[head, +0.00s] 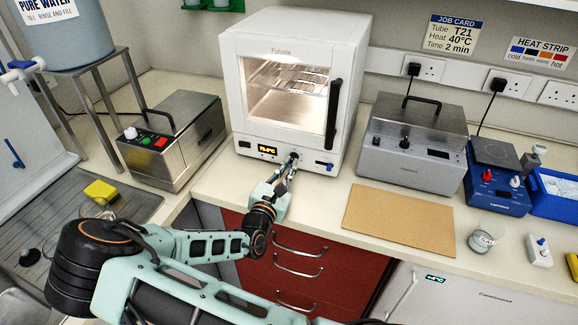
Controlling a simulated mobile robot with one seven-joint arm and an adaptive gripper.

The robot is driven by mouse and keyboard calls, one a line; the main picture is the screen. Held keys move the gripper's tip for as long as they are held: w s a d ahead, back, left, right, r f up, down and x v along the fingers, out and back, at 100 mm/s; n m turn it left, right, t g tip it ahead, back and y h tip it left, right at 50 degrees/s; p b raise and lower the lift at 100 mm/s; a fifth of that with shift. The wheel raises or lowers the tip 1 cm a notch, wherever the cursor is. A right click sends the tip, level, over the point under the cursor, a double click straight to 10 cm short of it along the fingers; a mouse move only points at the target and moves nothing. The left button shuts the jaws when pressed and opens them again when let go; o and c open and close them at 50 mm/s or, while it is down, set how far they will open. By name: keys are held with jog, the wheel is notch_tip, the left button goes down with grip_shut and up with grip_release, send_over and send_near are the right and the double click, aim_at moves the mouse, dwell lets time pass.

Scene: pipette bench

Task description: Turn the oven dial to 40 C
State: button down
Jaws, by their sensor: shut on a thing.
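The white oven (255,85) stands at the back of the bench, its lit chamber showing wire racks through the glass door. Its small display (267,150) shows amber digits, which seem to read in the seventies but are too small to be sure. The oven dial (293,155) is on the lower front panel, right of the display, mostly hidden by my fingers. My gripper (291,164) reaches it from the front, with its fingers shut on the dial. The job card (452,34) on the wall gives Tube T21, Heat 40°C, Time 2 min.
A metal bath with a black handle (187,135) stands left of the oven, and a grey lidded bath (410,140) stands right. A brown board (400,222) lies on the bench in front. A blue hotplate (497,180) and a beaker (486,238) are farther right.

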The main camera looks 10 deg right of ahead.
jog(key=shift+n, duration=1.1)
jog(key=c, duration=2.1)
grip_release()
jog(key=shift+s, duration=0.1)
jog(key=v, duration=1.2)
